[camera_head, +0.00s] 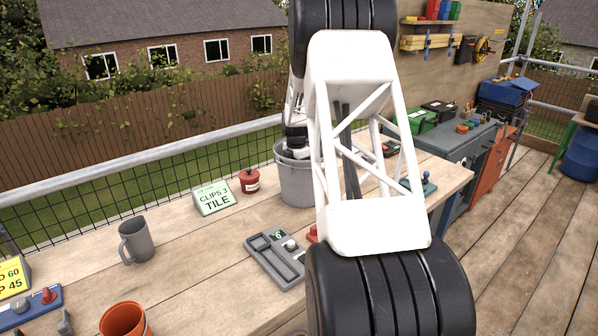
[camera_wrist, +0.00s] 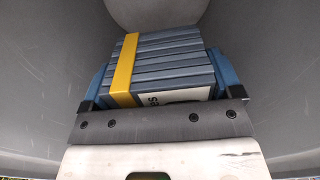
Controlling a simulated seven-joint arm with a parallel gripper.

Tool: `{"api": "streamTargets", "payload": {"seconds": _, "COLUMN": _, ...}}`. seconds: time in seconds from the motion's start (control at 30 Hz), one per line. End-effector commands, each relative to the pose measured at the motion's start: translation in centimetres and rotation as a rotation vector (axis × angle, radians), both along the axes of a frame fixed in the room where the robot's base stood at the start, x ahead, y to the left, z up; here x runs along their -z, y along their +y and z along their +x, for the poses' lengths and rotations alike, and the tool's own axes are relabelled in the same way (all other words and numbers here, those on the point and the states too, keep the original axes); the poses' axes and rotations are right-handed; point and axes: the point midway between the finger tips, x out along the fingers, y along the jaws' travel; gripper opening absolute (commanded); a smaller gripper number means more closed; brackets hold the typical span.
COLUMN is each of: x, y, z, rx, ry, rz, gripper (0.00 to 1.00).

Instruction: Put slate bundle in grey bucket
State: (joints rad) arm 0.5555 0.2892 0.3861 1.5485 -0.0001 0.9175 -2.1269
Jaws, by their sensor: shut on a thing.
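The grey bucket (camera_head: 296,181) stands on the wooden bench, partly hidden behind my arm in the head view. Its grey inner wall (camera_wrist: 45,80) surrounds my gripper in the wrist view. The slate bundle (camera_wrist: 175,65) is a stack of blue-grey slates with a yellow band and a white label. My gripper (camera_wrist: 165,85) is shut on the slate bundle, with a blue finger at each side of it. The bundle is inside the bucket. I cannot tell whether it touches the bottom. In the head view the bundle and fingertips are hidden by the bucket and my arm.
A green-and-white sign (camera_head: 214,198) and a red pot (camera_head: 249,180) stand left of the bucket. A grey tray (camera_head: 272,262) lies in front of it. A grey mug (camera_head: 137,241) and an orange pot (camera_head: 124,320) stand further left. Bare bench lies between them.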

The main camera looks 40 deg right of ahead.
Motion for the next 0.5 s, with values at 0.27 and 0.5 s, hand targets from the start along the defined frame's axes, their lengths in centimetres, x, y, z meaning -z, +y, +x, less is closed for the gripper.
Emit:
{"api": "streamTargets", "payload": {"seconds": 0.27, "x": 3.8, "y": 0.0, "z": 0.0, "rx": 0.0, "ry": 0.001, "rz": 0.001, "gripper": 0.48}}
{"api": "streamTargets", "payload": {"seconds": 0.5, "x": 5.2, "y": 0.0, "z": 0.0, "rx": 0.0, "ry": -0.001, "rz": 0.0, "gripper": 0.48}}
